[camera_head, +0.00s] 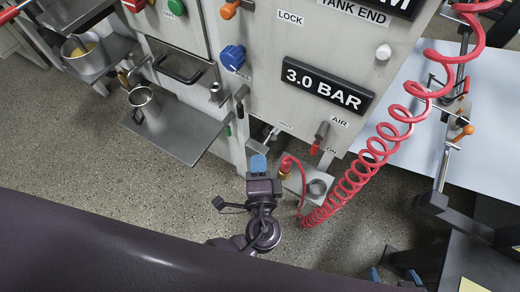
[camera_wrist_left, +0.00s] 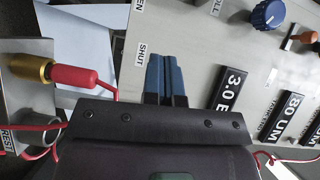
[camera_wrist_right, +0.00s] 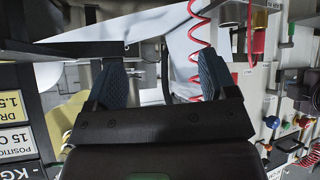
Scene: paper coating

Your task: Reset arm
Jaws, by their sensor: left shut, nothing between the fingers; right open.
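My left gripper (camera_head: 258,163) is in front of the grey machine, near the bottom of its front panel. In the left wrist view its blue fingers (camera_wrist_left: 164,78) are together with nothing between them, in front of the panel near a SHUT label. My right gripper (camera_head: 395,275) shows only at the bottom right edge of the head view, with its blue fingertips apart. In the right wrist view its fingers (camera_wrist_right: 161,78) are wide apart and empty. Most of the right arm is hidden in the head view.
A red coiled hose (camera_head: 388,137) hangs right of my left gripper. A small bracket with a ring (camera_head: 317,187) and a red-and-brass fitting (camera_wrist_left: 62,72) are close beside it. A metal cup (camera_head: 144,101) stands on a shelf (camera_head: 188,136) at left. A pale sheet (camera_head: 415,72) spreads at right.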

